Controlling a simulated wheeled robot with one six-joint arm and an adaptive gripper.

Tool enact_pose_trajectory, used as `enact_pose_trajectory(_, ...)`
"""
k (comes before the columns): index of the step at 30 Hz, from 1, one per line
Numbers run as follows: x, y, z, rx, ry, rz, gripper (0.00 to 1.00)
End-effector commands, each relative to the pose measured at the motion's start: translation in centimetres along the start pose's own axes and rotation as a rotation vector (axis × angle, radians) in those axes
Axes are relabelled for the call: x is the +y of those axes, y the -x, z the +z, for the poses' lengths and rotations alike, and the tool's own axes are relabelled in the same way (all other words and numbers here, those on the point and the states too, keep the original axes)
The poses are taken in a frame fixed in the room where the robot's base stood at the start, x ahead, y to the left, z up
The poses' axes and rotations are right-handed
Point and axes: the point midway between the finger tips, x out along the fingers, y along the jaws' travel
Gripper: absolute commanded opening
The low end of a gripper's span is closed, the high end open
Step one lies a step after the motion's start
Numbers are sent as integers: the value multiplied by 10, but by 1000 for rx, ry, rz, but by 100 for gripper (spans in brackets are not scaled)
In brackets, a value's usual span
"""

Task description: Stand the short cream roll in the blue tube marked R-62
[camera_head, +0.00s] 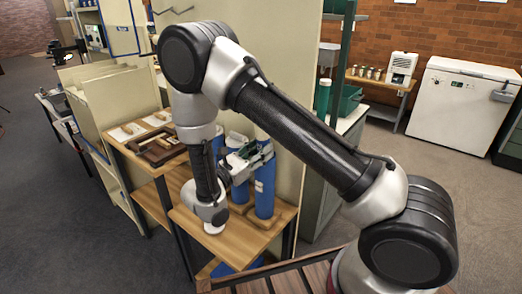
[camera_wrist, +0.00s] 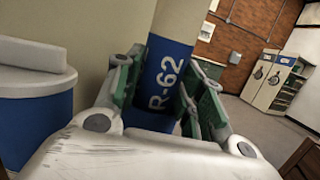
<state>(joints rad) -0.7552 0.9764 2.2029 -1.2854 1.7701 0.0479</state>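In the wrist view the blue tube marked R-62 (camera_wrist: 165,75) stands between the green-padded fingers of my gripper (camera_wrist: 160,98). A cream cylindrical part (camera_wrist: 176,20) rises in line above its blue part. I cannot tell whether this is the short cream roll or the tube's own top. The pads flank the blue part, but whether they press on it is unclear. In the head view my gripper (camera_head: 246,157) is beside the upper part of the right-hand blue tube (camera_head: 265,188). The cream roll cannot be picked out with certainty there.
Another blue tube with a pale rim (camera_wrist: 35,125) is close at the left in the wrist view. The tubes stand on a wooden shelf (camera_head: 238,240). A brown tray (camera_head: 158,150) is on the higher shelf at left. A cream panel (camera_head: 288,165) stands behind the tubes.

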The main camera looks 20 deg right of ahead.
Motion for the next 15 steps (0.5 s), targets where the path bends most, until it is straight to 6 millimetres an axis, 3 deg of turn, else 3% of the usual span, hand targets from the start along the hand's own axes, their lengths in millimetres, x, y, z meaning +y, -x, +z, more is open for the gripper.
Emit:
enact_pose_trajectory(1,-4,8,-58,213,13,-1,46)
enact_pose_trajectory(3,-4,8,-58,213,13,-1,58)
enact_pose_trajectory(5,-4,8,-58,213,12,-1,62)
enact_pose_trajectory(15,-5,13,-55,202,11,-1,59)
